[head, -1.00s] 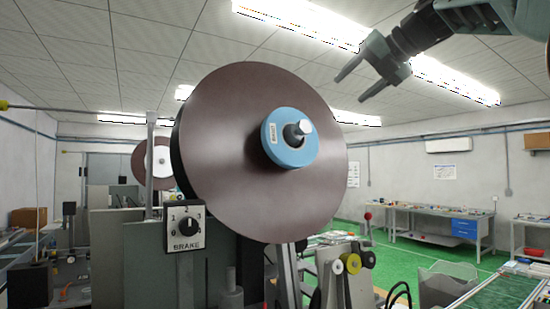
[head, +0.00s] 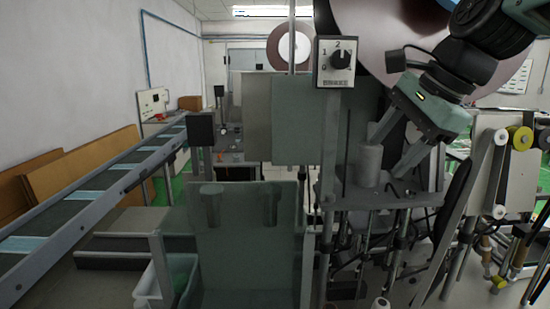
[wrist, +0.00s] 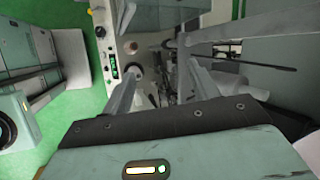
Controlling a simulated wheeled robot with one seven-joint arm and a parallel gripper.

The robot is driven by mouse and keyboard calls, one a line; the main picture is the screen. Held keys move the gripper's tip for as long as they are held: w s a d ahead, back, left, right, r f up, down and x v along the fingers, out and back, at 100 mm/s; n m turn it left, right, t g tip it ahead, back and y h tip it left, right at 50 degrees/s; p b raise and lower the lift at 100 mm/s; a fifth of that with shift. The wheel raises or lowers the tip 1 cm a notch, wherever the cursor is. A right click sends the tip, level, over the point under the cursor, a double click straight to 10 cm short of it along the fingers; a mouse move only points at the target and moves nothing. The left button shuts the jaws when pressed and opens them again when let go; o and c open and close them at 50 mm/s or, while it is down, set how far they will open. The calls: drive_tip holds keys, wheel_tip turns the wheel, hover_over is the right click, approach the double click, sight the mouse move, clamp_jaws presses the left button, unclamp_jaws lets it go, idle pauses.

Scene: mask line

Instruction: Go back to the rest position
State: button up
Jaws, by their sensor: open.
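My gripper (head: 384,158) is at the right of centre in the head view, angled down and left. Its two grey fingers are apart and nothing shows between them. It is in front of the large brown reel (head: 390,25) and near a grey cylinder (head: 369,165) on the machine's shelf. I cannot tell if a finger touches the cylinder. In the wrist view my gripper (wrist: 160,70) shows two spread fingers over machine parts.
The brake knob panel (head: 336,61) is left of my gripper. A conveyor (head: 95,185) runs along the left. Rollers (head: 520,138) and rods crowd the right. A white bin (head: 165,280) is low in front. Green floor (wrist: 75,100) shows at the left of the wrist view.

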drive_tip(key=s+a+f+n+g+h+b, duration=0.1)
drive_tip(key=s+a+f+n+g+b, duration=0.1)
drive_tip(key=s+f+n, duration=0.9)
drive_tip(key=s+a+f+n+g+h+b, duration=0.2)
drive_tip(key=s+f+n, duration=0.9)
drive_tip(key=f, duration=0.6)
drive_tip(key=shift+s+a+n+h+b, duration=0.15)
drive_tip(key=shift+a+n+h+b, duration=0.15)
drive_tip(key=shift+a+b, duration=0.55)
drive_tip(key=shift+d, duration=0.25)
